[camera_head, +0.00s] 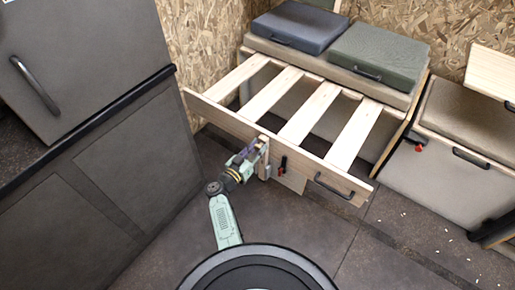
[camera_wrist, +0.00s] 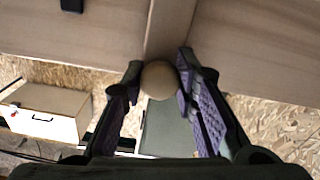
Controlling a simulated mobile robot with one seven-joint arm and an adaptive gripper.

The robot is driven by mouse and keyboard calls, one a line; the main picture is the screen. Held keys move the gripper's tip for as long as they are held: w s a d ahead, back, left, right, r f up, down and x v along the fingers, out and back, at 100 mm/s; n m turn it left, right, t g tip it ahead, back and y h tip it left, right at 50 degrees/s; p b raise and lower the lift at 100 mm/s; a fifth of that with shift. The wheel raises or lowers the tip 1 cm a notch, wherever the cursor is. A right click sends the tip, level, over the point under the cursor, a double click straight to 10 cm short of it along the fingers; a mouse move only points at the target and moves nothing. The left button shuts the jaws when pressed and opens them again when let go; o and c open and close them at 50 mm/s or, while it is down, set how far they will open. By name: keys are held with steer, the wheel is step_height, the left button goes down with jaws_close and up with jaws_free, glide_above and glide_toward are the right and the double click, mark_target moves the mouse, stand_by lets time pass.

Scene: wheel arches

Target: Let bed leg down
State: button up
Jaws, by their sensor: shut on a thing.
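The bed frame (camera_head: 225,113) is pulled out, with pale slats behind its wooden front board. The bed leg is a light wooden piece; its round end (camera_wrist: 158,82) shows in the wrist view between my purple fingers. My gripper (camera_head: 260,147) is at the front board, left of its middle, and also shows in the wrist view (camera_wrist: 159,72). It is shut on the leg's round end. In the head view my gripper hides much of the leg, so its angle is hard to tell.
A black handle (camera_head: 334,187) and a dark latch (camera_head: 283,166) are on the front board, right of my gripper. A grey cabinet (camera_head: 90,190) stands at left. Cushions (camera_head: 375,55) lie behind the slats. A bench (camera_head: 450,165) stands at right. Dark floor lies open in front.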

jaws_close()
steer(key=b, duration=0.5)
glide_above(261, 163)
steer(key=v, duration=0.3)
step_height(261, 163, down, 8)
steer(key=shift+d+f, duration=0.15)
steer(key=shift+f, duration=0.05)
steer(key=o, duration=1)
jaws_free()
steer(key=shift+c, duration=0.2)
steer(key=shift+r, duration=0.15)
